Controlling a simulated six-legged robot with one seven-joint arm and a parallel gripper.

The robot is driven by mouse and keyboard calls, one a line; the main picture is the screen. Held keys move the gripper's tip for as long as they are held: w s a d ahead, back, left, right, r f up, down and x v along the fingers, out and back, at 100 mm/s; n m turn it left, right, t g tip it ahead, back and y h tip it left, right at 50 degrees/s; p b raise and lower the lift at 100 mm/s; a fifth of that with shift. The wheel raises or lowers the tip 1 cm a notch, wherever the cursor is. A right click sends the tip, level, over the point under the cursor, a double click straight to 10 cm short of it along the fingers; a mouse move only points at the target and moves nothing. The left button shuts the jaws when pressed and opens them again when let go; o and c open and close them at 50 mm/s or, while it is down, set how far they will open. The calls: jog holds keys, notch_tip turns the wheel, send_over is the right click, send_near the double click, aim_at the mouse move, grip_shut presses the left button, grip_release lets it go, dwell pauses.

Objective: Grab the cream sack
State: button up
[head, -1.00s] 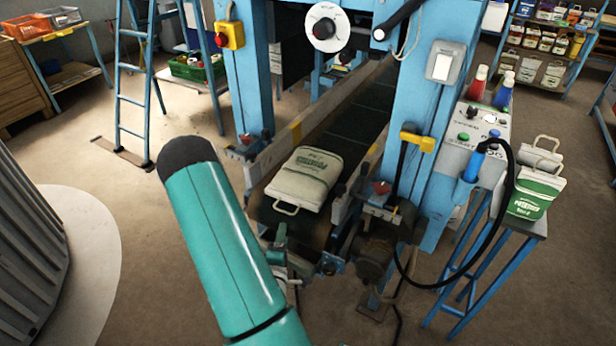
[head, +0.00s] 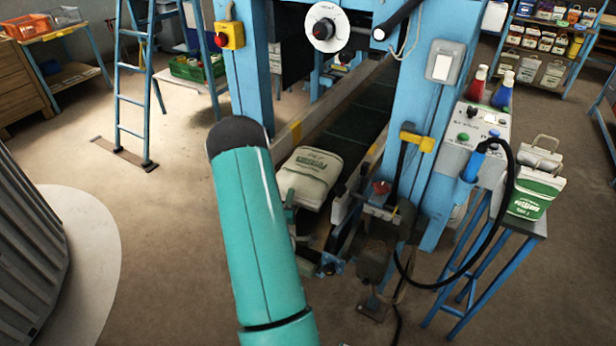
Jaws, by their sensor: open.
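The cream sack (head: 310,176) with green print lies flat on the dark conveyor belt between the blue posts of the machine. My gripper (head: 292,218) shows only in part, just right of my arm at the sack's near end. It is open. I cannot tell whether it touches the sack or its handle.
A blue stand (head: 478,235) at the right holds a green-and-white sack (head: 533,197) and another pale sack (head: 541,155). A control box (head: 478,130) with a black hose stands beside the right post.

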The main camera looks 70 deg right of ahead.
jog(key=shift+d, duration=0.15)
grip_shut()
jog(key=shift+d, duration=0.1)
dwell(1.2)
